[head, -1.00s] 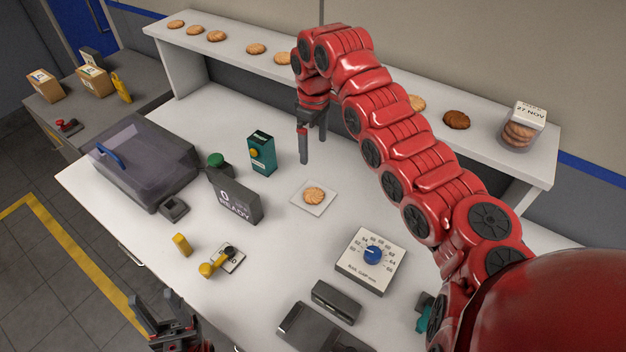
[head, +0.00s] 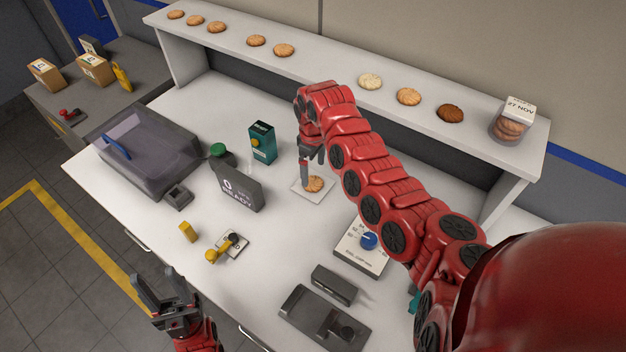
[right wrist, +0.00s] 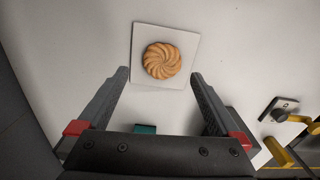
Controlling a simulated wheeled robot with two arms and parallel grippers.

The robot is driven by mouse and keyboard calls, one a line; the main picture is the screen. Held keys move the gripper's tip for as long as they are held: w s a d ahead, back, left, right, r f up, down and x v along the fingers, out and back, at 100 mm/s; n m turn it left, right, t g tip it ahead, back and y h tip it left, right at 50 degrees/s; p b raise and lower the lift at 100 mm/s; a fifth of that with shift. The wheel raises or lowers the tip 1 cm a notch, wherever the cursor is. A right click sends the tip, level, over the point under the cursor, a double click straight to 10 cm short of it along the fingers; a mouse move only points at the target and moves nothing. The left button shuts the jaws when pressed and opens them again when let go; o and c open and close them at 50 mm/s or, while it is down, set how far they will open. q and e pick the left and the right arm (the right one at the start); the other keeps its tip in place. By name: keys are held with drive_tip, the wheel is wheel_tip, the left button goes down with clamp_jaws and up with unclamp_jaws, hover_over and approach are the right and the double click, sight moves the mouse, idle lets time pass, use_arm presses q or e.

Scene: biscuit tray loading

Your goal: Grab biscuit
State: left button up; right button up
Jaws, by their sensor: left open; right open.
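A round golden biscuit with swirled ridges (head: 314,184) lies on a small white square plate (head: 300,189) on the white table. In the right wrist view the biscuit (right wrist: 162,61) sits on the plate (right wrist: 186,34), just beyond and between my fingertips. My right gripper (head: 309,170) points down over the plate, open and empty; its two fingers also frame the right wrist view (right wrist: 160,82). More biscuits lie in a row on the raised shelf (head: 330,72), including a pale one (head: 370,81) and a dark one (head: 450,113). My left gripper (head: 160,290) is open and empty at lower left, off the table's front edge.
A teal box (head: 262,142), a dark grey READY unit (head: 238,188) and a lidded grey bin (head: 150,155) stand to the left. A blue-knobbed dial box (head: 362,252) stands nearer me. A jar of biscuits (head: 511,124) stands at the shelf's right end.

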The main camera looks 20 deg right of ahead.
sight(313, 181)
drive_tip(key=f, duration=0.1)
drive_tip(key=f+p, duration=0.2)
drive_tip(key=shift+s+a+f, duration=0.1)
drive_tip(key=shift+s+f, duration=0.15)
drive_tip(key=shift+f, duration=0.4)
drive_tip(key=c, duration=0.7)
drive_tip(key=shift+c, duration=0.2)
drive_tip(key=shift+w+r, duration=0.1)
drive_tip(key=shift+r, duration=0.05)
